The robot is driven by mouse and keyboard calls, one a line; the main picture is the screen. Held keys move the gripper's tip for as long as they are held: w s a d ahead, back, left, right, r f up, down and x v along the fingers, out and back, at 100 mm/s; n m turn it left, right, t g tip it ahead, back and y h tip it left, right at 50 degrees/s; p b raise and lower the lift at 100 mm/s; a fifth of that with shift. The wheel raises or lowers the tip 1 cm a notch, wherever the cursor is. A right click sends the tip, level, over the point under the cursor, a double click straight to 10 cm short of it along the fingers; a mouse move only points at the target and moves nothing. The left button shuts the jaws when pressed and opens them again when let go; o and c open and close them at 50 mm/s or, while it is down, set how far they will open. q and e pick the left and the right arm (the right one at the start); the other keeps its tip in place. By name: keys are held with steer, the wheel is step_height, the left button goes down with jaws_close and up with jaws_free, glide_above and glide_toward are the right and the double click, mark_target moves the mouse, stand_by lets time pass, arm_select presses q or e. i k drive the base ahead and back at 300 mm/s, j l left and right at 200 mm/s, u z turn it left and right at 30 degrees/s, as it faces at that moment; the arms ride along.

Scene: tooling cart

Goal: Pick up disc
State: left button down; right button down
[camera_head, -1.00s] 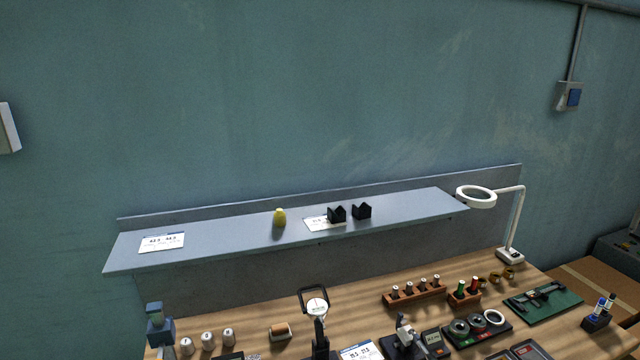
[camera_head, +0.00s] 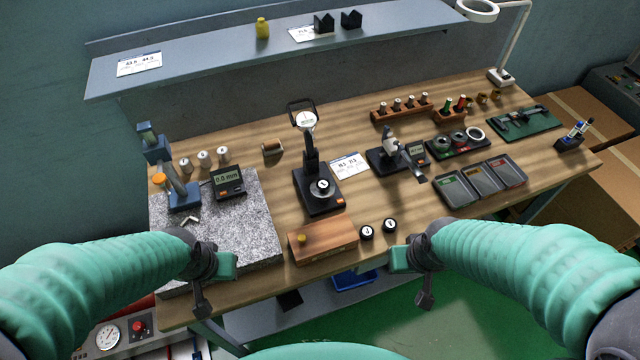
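Two small dark round discs with pale faces, the left disc (camera_head: 367,232) and the right disc (camera_head: 390,225), lie side by side near the front edge of the workbench (camera_head: 250,320). Another round pale-faced piece (camera_head: 322,187) sits on the base of the black dial-gauge stand (camera_head: 320,203). I cannot tell which is the task's disc. My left gripper (camera_head: 205,285) hangs over the front of the granite plate. My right gripper (camera_head: 424,283) hangs in front of the bench edge, right of the two discs. Nothing visible is held. The finger gaps are unclear.
A wooden block (camera_head: 325,244) with a small yellow knob stands left of the discs. The granite plate (camera_head: 250,225) carries a blue stand (camera_head: 184,195) and a digital gauge (camera_head: 228,181). Grey trays (camera_head: 452,192) stand at right. Bare wood lies right of the discs.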

mark_target(323, 185)
steer(key=z, duration=1.4)
steer(key=u, duration=1.85)
steer(key=l+u, duration=0.85)
steer(key=l, duration=0.2)
steer(key=k+l+u, duration=0.1)
steer(key=l+u, duration=0.35)
steer(key=l, duration=0.1)
